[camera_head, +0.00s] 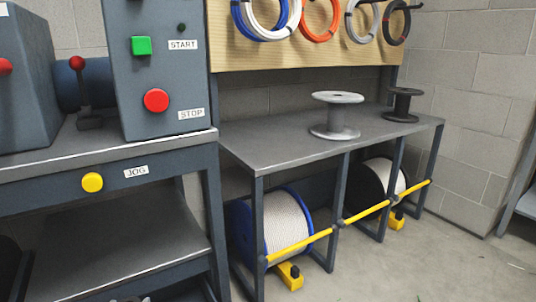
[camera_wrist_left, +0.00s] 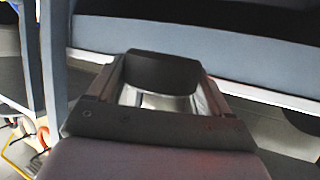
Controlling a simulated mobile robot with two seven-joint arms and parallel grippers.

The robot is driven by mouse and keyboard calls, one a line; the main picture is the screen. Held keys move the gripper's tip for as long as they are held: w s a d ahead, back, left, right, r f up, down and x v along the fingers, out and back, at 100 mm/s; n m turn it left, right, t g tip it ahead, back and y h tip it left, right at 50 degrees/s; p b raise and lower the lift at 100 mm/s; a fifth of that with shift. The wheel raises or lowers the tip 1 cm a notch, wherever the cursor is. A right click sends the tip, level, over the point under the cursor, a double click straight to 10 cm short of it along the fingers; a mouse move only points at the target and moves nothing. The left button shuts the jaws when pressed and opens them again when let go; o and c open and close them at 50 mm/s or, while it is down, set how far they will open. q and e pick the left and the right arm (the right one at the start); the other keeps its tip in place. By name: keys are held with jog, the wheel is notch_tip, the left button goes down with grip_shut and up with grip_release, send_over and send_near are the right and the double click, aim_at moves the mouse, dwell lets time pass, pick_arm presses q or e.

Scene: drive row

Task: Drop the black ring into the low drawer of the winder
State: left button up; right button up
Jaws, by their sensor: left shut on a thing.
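My left gripper (camera_wrist_left: 158,88) shows in the left wrist view, its two fingers pointing away from the camera. It is shut on a dark, curved thing that spans the fingers, which looks like the black ring (camera_wrist_left: 160,70); only part of its shape shows. The blue-grey winder (camera_head: 160,70) stands at the left of the head view, with a green START button, red STOP button and yellow JOG button. A grey lower shelf (camera_head: 120,240) is under its top. I cannot make out a low drawer in either view. My right gripper is in neither view.
A grey bench (camera_head: 270,140) to the right carries a grey spool (camera_head: 335,132) and a dark spool (camera_head: 403,108). Rope reels (camera_head: 285,222) and yellow bars (camera_head: 300,248) are beneath it. Coils hang on a board above. Bare floor (camera_head: 450,270) lies at lower right.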

pick_arm(q)
jog(key=o, duration=1)
jog(key=shift+s+r, duration=0.1)
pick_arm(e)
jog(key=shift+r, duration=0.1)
pick_arm(q)
jog(key=p+v, duration=0.3)
jog(key=v, duration=0.4)
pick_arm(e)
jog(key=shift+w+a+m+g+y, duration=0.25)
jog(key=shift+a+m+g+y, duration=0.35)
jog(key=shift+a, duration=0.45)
